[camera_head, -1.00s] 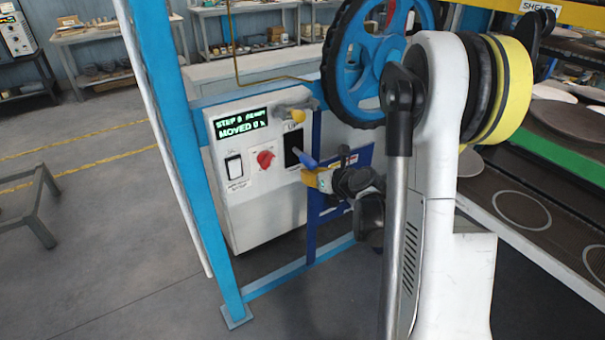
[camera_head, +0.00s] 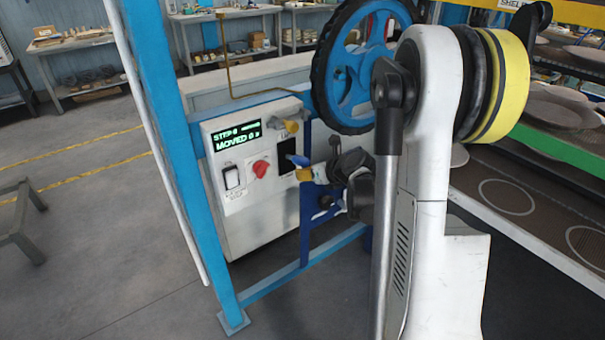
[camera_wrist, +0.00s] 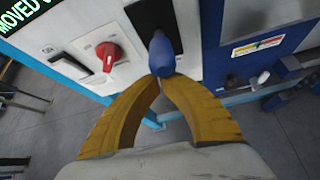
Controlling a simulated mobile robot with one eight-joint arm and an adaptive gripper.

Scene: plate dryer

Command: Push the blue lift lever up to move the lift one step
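The blue lift lever (camera_head: 298,160) sticks out of a black slot (camera_head: 287,164) on the right of the white control box (camera_head: 262,205). In the wrist view the lever (camera_wrist: 161,55) points toward me, just above the yellow fingertips. My gripper (camera_head: 304,174) is right below the lever in the head view. In the wrist view my gripper's fingertips (camera_wrist: 160,80) come together at the lever's lower end and seem to touch it. I see nothing held between them. The box's green display (camera_head: 238,137) reads "STEP 0" and a "MOVED" line, its ends hard to read.
A red knob (camera_head: 260,168) and a rocker switch (camera_head: 232,177) sit left of the lever. A blue handwheel (camera_head: 352,70) stands above right. A blue frame post (camera_head: 185,170) is on the left.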

